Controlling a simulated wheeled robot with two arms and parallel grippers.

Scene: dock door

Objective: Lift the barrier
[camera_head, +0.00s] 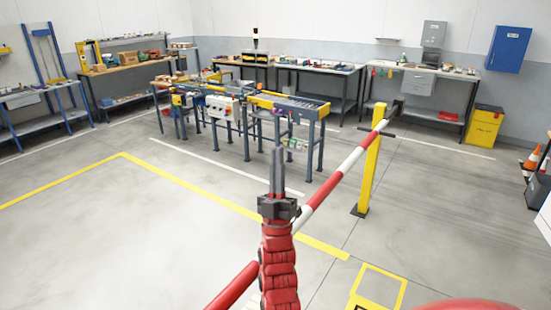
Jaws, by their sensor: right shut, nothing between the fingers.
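The barrier is a red and white striped pole (333,184). It runs slantwise from the yellow post (369,165) at right of centre towards the lower left. My left gripper is not in view.
A blue-legged conveyor bench (247,115) stands beyond the pole. Workbenches line the walls. A yellow bin (484,127) and an orange cone (532,158) are at the right. Yellow lines (190,185) mark the floor, which is clear at left.

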